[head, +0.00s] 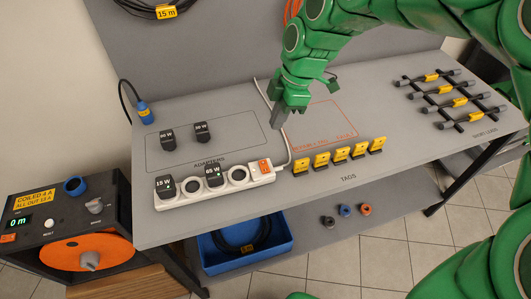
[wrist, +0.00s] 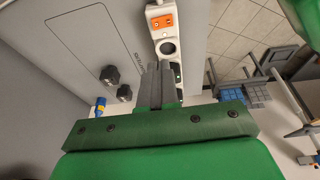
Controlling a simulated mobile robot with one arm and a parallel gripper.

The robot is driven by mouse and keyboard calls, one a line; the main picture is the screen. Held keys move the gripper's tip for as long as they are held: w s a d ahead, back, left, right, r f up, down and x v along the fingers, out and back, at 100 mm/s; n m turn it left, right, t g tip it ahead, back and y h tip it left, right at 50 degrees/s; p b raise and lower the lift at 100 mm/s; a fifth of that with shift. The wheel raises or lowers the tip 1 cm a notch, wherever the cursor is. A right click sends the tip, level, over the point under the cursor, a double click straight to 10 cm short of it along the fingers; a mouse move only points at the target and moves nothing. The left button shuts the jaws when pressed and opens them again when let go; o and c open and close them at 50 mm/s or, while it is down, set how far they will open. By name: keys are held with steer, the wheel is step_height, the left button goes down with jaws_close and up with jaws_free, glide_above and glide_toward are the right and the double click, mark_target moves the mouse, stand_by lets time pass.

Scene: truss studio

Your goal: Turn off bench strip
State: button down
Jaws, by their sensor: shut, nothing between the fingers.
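The bench strip (head: 218,186) is a white power strip along the front edge of the grey bench. It carries two black adapters, marked 15 W (head: 165,187) and 65 W (head: 214,175), and empty round sockets. Its orange switch (head: 265,166) is at the right end, and it also shows in the wrist view (wrist: 162,22); I cannot tell which way it is set. My gripper (head: 275,125) is shut and empty, above the bench behind the switch. In the wrist view the closed fingers (wrist: 153,70) point toward the strip and hide part of it.
Two loose adapters (head: 167,140) (head: 202,132) lie in the outlined area behind the strip. Several yellow tags (head: 341,154) stand right of the switch. Dark rods in a rack (head: 447,98) lie at the right. An orange reel (head: 87,252) stands at the lower left.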

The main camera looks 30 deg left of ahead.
steer(key=shift+f, duration=0.1)
stand_by(0.3)
glide_above(263, 167)
steer(key=w, duration=0.2)
steer(key=f, duration=1.2)
steer(key=shift+s, duration=0.2)
steer(key=shift+f, duration=0.7)
steer(key=shift+w+a+f, duration=0.1)
steer(key=shift+a+f+g+h, duration=0.1)
steer(key=shift+f+g+h, duration=0.2)
steer(key=shift+r, duration=0.1)
steer(key=shift+s+d+r, duration=0.15)
steer(key=shift+s+d, duration=0.35)
steer(key=shift+d, duration=0.1)
